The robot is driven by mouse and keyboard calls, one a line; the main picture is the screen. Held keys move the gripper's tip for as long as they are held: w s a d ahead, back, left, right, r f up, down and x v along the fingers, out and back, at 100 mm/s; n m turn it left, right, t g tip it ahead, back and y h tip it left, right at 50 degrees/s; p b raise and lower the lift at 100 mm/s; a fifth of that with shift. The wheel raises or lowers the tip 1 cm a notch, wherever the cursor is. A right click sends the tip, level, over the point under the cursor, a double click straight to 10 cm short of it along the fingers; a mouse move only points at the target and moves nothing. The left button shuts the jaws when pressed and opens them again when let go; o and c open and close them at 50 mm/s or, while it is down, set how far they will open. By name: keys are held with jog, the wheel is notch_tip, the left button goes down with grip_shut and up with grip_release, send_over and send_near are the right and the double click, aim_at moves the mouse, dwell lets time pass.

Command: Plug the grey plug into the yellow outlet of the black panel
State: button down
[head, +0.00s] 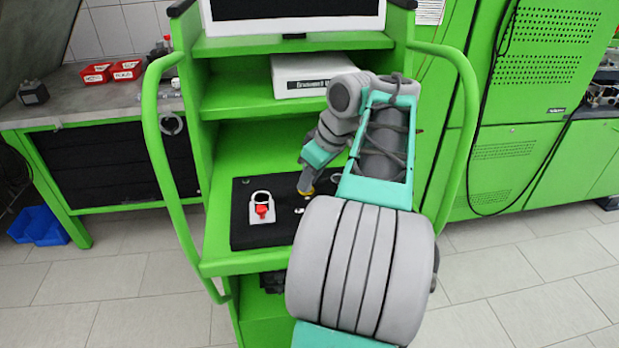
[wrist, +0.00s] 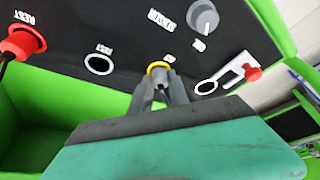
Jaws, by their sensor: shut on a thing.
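The black panel (head: 240,226) lies on a green shelf; it also fills the top of the wrist view (wrist: 120,25). The yellow outlet shows as a yellow ring (wrist: 158,66) right at the tips of my gripper (wrist: 159,82). In the head view my gripper (head: 305,188) points down at the panel, with a bit of yellow at its tip. My gripper is shut on the grey plug (wrist: 159,78), which is mostly hidden between the fingers. The plug's end meets the yellow ring; how deep it sits I cannot tell.
On the panel are a red plug (wrist: 22,42) with a black cable, a white-ringed outlet (wrist: 99,64), a grey knob (wrist: 203,16) and a red switch on a white plate (head: 261,210). Green handrails (head: 157,130) flank the bench. A white box (head: 308,76) stands above.

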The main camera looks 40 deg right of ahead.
jog(key=c, duration=0.8)
grip_release()
jog(key=shift+o, duration=0.2)
notch_tip(320, 180, up, 8)
jog(key=p, duration=0.8)
jog(key=shift+r, duration=0.1)
jog(key=shift+s, duration=0.1)
dwell(0.4)
